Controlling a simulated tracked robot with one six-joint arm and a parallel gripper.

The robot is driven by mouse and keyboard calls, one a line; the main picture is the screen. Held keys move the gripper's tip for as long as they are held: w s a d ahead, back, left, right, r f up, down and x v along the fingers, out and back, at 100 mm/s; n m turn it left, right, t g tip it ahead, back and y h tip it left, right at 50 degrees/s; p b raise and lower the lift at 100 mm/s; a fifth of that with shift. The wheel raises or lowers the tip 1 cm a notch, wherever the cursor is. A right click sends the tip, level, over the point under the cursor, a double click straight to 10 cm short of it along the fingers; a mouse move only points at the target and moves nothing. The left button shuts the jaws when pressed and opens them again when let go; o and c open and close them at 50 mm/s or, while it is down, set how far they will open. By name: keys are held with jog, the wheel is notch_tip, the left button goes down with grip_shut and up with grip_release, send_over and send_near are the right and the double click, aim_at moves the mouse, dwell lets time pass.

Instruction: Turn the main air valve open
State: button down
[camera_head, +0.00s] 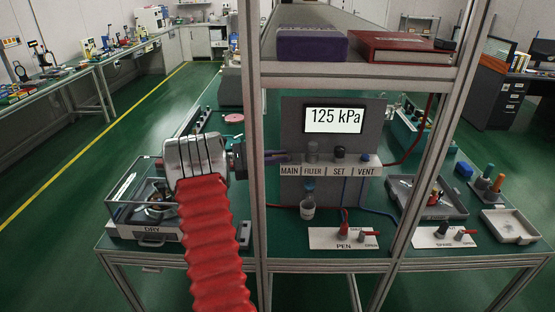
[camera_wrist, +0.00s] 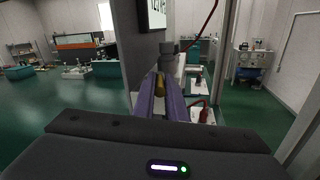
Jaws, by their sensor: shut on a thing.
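The grey air panel (camera_head: 290,120) has a row of controls labelled MAIN, FILTER, SET and VENT. Its display (camera_head: 334,120) reads 125 kPa. My gripper (camera_head: 279,157) reaches past the left side of an upright post to the MAIN position at the left end of the row. A dark grey knob stands just beyond.
A metal upright (camera_head: 251,200) stands right beside my wrist. A shelf (camera_head: 360,78) above the panel carries a purple box and a red book. Below are the PEN plate (camera_head: 343,240), the SPARE plate (camera_head: 445,238) and blue and red hoses. A DRY unit (camera_head: 150,233) stands at left.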

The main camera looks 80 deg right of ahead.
jog(key=shift+w+d+r+m+g+y, duration=0.1)
jog(key=shift+d+m+g+y, duration=0.2)
jog(key=shift+m+y, duration=0.35)
jog(key=c, duration=1.8)
grip_release()
jog(key=shift+a+y, duration=0.1)
jog(key=shift+y, duration=0.15)
jog(key=v, duration=1.3)
jog(key=shift+w+a, duration=0.2)
jog(key=shift+w, duration=0.15)
jog(key=shift+c, duration=0.3)
